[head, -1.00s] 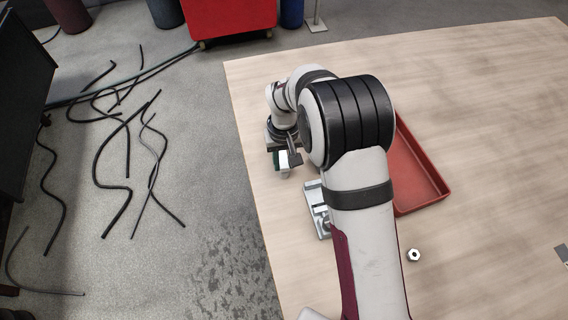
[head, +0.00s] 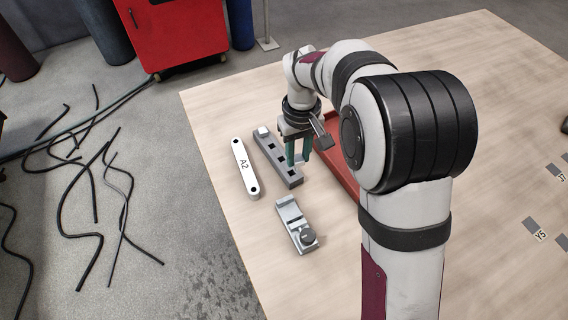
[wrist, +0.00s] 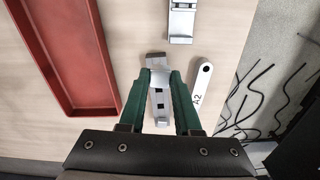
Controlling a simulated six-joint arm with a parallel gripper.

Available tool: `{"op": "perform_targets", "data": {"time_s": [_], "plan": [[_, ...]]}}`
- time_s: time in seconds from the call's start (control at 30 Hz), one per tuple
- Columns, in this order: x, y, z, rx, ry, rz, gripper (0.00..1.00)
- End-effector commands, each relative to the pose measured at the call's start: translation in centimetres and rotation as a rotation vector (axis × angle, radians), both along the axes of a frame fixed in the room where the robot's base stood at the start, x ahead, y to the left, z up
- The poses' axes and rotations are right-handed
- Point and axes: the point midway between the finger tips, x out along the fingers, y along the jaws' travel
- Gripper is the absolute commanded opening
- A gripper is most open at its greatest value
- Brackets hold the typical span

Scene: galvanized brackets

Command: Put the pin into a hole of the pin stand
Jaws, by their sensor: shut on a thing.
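The pin stand (head: 264,149) is a long grey block with a row of square holes, lying on the table; it also shows below my gripper in the wrist view (wrist: 155,58). A white pin (head: 263,132) stands at its far end. My gripper (head: 298,162) has green fingers pointing down at the near half of the stand. In the wrist view, the fingertips are shut on a pale square-topped pin (wrist: 160,76), which appears over the stand. The pin's lower end is hidden, so I cannot tell whether it touches a hole.
A white bar marked A2 (head: 244,170) lies left of the stand. A grey metal fixture (head: 290,214) with a dark knob sits nearer. A red tray (wrist: 103,52) lies on the stand's other side, partly behind my arm in the head view.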

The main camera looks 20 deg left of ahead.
Motion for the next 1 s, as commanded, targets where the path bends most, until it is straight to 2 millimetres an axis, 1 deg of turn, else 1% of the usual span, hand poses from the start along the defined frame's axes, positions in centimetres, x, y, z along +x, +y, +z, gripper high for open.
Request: {"op": "perform_targets", "data": {"time_s": [0.03, 0.1, 0.2, 0.43, 0.6, 0.7, 1.0], "plan": [[1.1, 0.7, -0.5, -0.001, 0.001, 0.001, 0.00], [2.3, 1.6, -1.0, -0.001, 0.001, 0.002, 0.00], [3.1, 2.2, -1.8, -0.001, 0.001, 0.001, 0.00], [3.2, 2.3, -4.7, -0.001, 0.002, 0.001, 0.00], [3.1, 2.2, -6.1, -0.001, 0.001, 0.000, 0.00], [3.1, 2.2, -6.4, 0.000, 0.000, 0.000, 0.00], [3.1, 2.3, -6.4, 0.000, 0.000, 0.000, 0.00]]}}
